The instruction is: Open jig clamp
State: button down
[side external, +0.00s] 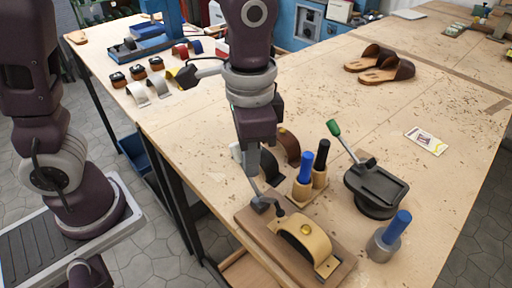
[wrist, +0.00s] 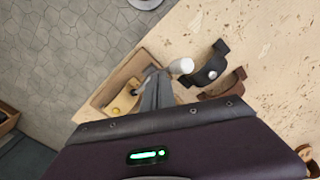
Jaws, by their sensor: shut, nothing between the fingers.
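The jig (side external: 237,222) is a wooden board on the bench with a tan strap (side external: 305,238) and a brass-coloured knob on it. Its dark clamp (side external: 262,204) sits at the board's far left end, with a thin lever rising towards a pale grip (side external: 237,152). The grip also shows in the wrist view (wrist: 183,66), just right of my fingers. My gripper (side external: 255,172) is above the clamp, its fingers shut and empty; the grey fingers show in the wrist view (wrist: 156,82). They are close to the lever; contact cannot be told. The fingers hide part of the clamp.
Blue and black handled tools (side external: 303,182) stand right of my gripper, beside dark and brown straps (side external: 289,147). A dark fixture with a green handle (side external: 376,187) and a blue-topped tool (side external: 386,240) stand farther right. Sandals (side external: 380,66) lie at the back; the bench middle is mostly clear.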

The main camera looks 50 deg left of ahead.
jog(key=shift+a+f, duration=0.1)
jog(key=shift+a, duration=0.2)
notch_tip(320, 180, up, 8)
jog(key=d, duration=0.1)
jog(key=shift+f, duration=0.25)
jog(key=s+a+n+t, duration=0.5)
jog(key=s+a, duration=0.5)
jog(key=a, duration=0.3)
jog(key=shift+s+r+n+t, duration=0.15)
jog(key=shift+r+n+t, duration=0.2)
jog(key=shift+n, duration=0.15)
dwell(0.8)
